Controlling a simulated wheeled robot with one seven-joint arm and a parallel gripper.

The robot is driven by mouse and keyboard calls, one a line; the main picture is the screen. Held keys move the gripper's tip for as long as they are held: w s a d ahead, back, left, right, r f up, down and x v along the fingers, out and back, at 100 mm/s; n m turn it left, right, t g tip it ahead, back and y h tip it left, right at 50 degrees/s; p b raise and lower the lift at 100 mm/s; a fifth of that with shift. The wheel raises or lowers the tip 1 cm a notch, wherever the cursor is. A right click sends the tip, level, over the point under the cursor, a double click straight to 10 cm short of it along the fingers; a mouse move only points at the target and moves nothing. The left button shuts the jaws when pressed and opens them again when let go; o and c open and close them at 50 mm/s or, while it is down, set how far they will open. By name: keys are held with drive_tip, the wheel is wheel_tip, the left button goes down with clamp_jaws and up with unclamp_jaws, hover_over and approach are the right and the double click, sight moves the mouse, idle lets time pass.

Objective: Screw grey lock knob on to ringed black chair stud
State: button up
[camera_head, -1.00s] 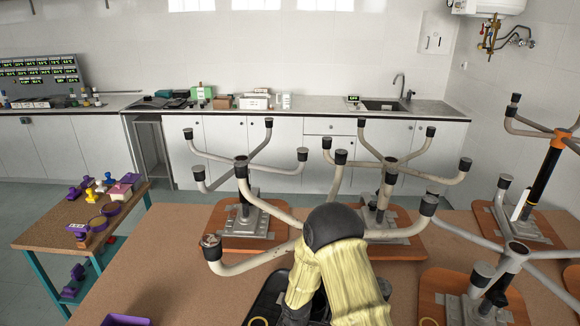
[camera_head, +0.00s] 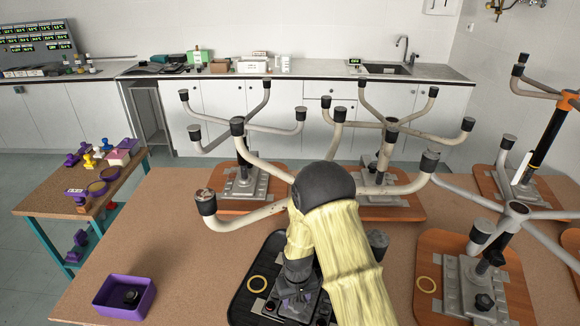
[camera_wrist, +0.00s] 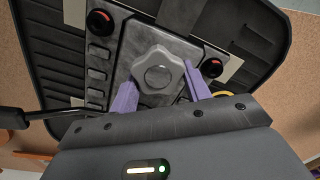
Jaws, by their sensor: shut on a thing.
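The grey lobed lock knob (camera_wrist: 158,75) sits between the two purple fingers of my gripper (camera_wrist: 160,79) in the wrist view. My gripper is shut on it. The knob is over the grey metal plate of the black chair (camera_wrist: 55,60), and whatever is beneath it is hidden. In the head view the black chair (camera_head: 246,300) lies at the bottom middle, mostly behind my arm.
A purple box (camera_head: 146,302) with a black knob (camera_head: 130,297) inside stands at the lower left. A chair leg (camera_head: 235,222) reaches close to my arm.

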drive_tip(key=shift+s+d+f, duration=0.15)
drive_tip(key=shift+d+f, duration=0.05)
drive_tip(key=shift+d, duration=0.25)
drive_tip(key=shift+m, duration=0.3)
drive_tip(key=o, duration=1.1)
drive_tip(key=shift+d+m, duration=0.1)
drive_tip(key=shift+m, duration=0.3)
drive_tip(key=o, duration=0.5)
drive_tip(key=shift+r, duration=0.1)
